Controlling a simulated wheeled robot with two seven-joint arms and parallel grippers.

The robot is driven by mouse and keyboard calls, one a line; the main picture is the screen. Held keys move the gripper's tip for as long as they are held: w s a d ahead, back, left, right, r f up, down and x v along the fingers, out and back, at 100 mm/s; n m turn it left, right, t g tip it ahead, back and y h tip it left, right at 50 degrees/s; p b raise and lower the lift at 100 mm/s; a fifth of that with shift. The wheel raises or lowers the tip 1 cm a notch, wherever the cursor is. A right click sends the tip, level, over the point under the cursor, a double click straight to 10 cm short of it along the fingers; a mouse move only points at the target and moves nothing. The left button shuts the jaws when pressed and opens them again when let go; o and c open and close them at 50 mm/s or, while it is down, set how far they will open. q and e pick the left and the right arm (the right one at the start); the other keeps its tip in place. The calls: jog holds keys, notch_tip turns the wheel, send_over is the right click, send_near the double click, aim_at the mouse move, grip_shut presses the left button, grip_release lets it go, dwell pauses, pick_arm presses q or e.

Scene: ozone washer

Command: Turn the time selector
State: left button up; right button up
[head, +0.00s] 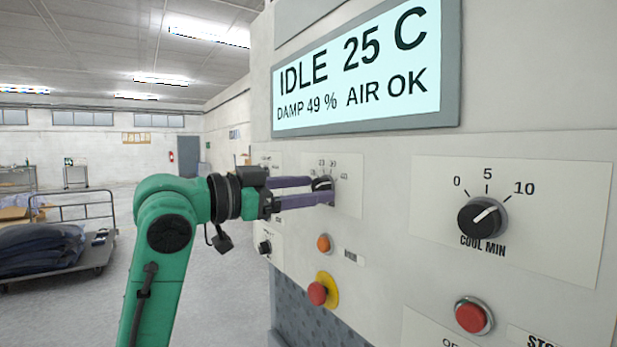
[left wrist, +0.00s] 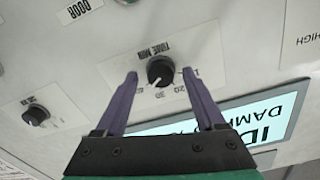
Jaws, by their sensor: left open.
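The time selector is a black round knob (head: 322,184) on a pale plate in the head view, partly hidden by my left gripper. In the left wrist view the knob (left wrist: 161,70) appears upside down, with a "TIME MIN" label and numbers around it. Its white pointer mark is near the 30. My left gripper (head: 330,190) reaches in from the left with its purple fingers apart. In the left wrist view the fingertips (left wrist: 159,75) stand on either side of the knob, with gaps showing between them and it. My right gripper is not in view.
The display (head: 357,75) reads IDLE 25 C, DAMP 49 %, AIR OK. A "COOL MIN" knob (head: 483,217) and a red button (head: 473,316) are at right. An orange button (head: 324,243) and a red emergency button (head: 318,293) sit below my gripper. A loaded cart (head: 95,255) stands far left.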

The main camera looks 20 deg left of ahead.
pick_arm(q)
jog(key=shift+a, duration=0.1)
grip_shut()
jog(key=shift+n, duration=0.5)
jog(key=n, duration=0.2)
jog(key=shift+n, duration=0.4)
jog(key=shift+n+p, duration=0.65)
jog(key=shift+n, duration=1.45)
